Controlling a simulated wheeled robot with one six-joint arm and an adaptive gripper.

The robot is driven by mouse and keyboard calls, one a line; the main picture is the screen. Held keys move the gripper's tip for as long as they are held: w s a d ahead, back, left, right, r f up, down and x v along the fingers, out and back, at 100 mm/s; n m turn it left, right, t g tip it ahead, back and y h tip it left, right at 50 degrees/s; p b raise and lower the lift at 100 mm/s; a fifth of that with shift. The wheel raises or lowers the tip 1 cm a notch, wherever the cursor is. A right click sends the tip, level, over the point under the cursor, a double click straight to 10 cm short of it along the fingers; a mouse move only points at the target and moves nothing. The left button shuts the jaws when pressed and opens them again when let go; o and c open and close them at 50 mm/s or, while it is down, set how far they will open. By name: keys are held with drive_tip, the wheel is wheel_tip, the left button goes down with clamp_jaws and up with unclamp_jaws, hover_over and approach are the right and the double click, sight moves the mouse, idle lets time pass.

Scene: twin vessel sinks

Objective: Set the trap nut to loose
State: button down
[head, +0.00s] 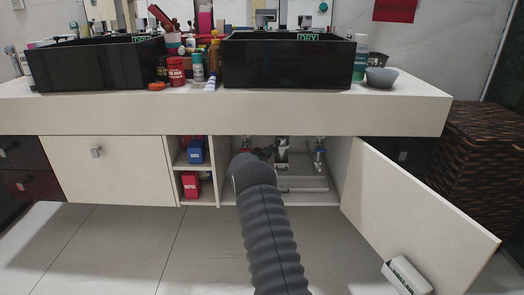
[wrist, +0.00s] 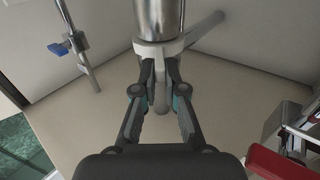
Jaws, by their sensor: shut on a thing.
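In the wrist view, the trap nut (wrist: 157,49) is a pale ring at the end of a shiny metal trap body (wrist: 158,18). A grey pipe runs off to the upper right from beside it. My gripper (wrist: 159,68) is closed on the trap nut, with one fingertip on each side. The marks that would tell the nut's setting cannot be made out. In the head view, the trap (head: 282,148) is inside the open cabinet under the right sink, and my arm reaches in from below. The nut is too small to tell there.
A blue-handled valve (wrist: 58,48) is on a pipe to the left in the wrist view. The cabinet door (head: 415,205) stands open to the right. A shelf with blue and red boxes (head: 191,185) is left of the opening. Two black sinks (head: 288,64) stand on the counter.

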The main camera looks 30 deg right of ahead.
idle(0.4)
drive_tip(key=c, duration=1.2)
unclamp_jaws()
drive_tip(key=shift+d, duration=0.1)
drive_tip(key=shift+c, duration=0.2)
drive_tip(key=v, duration=1.2)
